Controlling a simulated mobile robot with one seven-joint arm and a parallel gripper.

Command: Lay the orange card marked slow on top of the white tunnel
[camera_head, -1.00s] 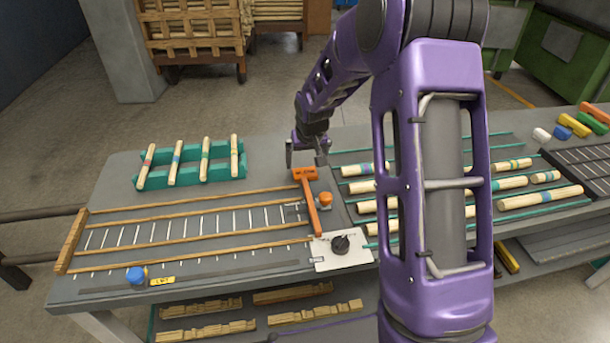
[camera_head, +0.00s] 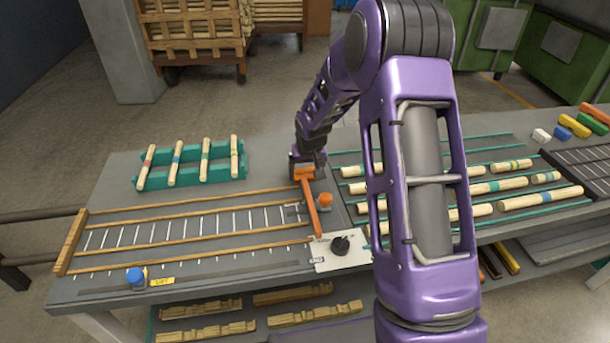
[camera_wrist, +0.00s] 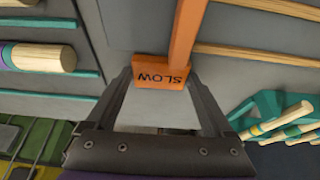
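The orange card marked slow (camera_head: 304,175) lies at the far end of a long orange bar on the bench. In the wrist view, the card (camera_wrist: 162,74) shows its dark lettering upside down. My gripper (camera_head: 308,164) is low over the card. In the wrist view, my gripper (camera_wrist: 161,78) is open, with a finger near each end of the card. I cannot tell whether either finger touches it. A small white block (camera_head: 541,135) at the back right may be the white tunnel; it is too small to tell its shape.
The orange bar (camera_head: 311,208) runs from the card toward a white plate (camera_head: 330,263) with a black knob. An orange knob (camera_head: 325,199) stands close right. A teal rack (camera_head: 190,178) with dowels is left. Blue (camera_head: 562,132) and yellow (camera_head: 574,126) blocks sit near the white block.

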